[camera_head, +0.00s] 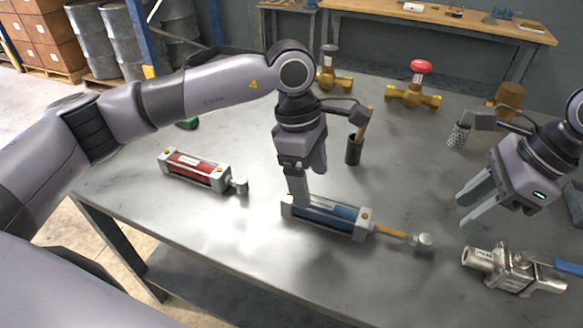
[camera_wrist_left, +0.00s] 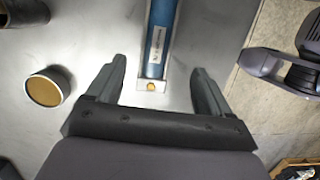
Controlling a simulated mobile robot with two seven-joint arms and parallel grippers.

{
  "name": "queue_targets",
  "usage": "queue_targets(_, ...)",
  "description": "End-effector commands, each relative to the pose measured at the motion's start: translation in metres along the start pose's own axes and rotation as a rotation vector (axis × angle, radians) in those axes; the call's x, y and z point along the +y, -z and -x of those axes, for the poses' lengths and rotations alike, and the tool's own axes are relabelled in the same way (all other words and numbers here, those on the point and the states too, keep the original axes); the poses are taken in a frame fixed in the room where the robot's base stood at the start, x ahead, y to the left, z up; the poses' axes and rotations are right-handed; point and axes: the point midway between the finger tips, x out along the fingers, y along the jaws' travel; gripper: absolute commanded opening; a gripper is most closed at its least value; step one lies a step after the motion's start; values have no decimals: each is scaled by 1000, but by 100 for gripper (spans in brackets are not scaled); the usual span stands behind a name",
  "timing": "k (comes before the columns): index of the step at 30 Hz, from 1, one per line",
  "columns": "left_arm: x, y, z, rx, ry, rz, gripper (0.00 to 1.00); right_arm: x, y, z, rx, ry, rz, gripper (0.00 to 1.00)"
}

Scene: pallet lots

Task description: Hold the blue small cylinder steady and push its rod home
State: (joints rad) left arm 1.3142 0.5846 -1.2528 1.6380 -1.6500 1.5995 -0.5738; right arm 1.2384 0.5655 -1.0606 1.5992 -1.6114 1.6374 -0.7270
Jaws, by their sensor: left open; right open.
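The blue small cylinder (camera_head: 330,216) lies on the grey table in the head view, its brass-coloured rod (camera_head: 392,233) sticking out to the right and ending in a round metal knob (camera_head: 424,242). My left gripper (camera_head: 308,188) is over the cylinder's left end. In the left wrist view the blue cylinder (camera_wrist_left: 158,45) runs up from between the two open fingers (camera_wrist_left: 158,90), with nothing gripped; contact cannot be told. My right gripper (camera_head: 468,208) is open and empty, above the table to the right of the rod's knob.
A red cylinder (camera_head: 196,168) lies to the left. A metal valve with a blue handle (camera_head: 512,270) lies at the right front. Brass valves (camera_head: 413,90) stand at the back, and a dark cup (camera_head: 354,152) stands behind the blue cylinder.

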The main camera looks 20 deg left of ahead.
Motion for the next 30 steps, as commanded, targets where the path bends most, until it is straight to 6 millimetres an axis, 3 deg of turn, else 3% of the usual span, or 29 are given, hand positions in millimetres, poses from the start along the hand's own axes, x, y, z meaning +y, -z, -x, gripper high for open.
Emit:
queue_targets(3, 3, 21, 3, 121, -14, 3, 81, 0, 0, 0, 0, 0, 0, 43)
queue_targets(8, 4, 35, 2, 194, -19, 7, 81, 0, 0, 0, 0, 0, 0, 43)
queue_targets(21, 5, 48, -52, 201, -17, 9, 81, 0, 0, 0, 0, 0, 0, 43)
queue_targets(30, 5, 50, -66, 198, -20, 8, 81, 0, 0, 0, 0, 0, 0, 43)
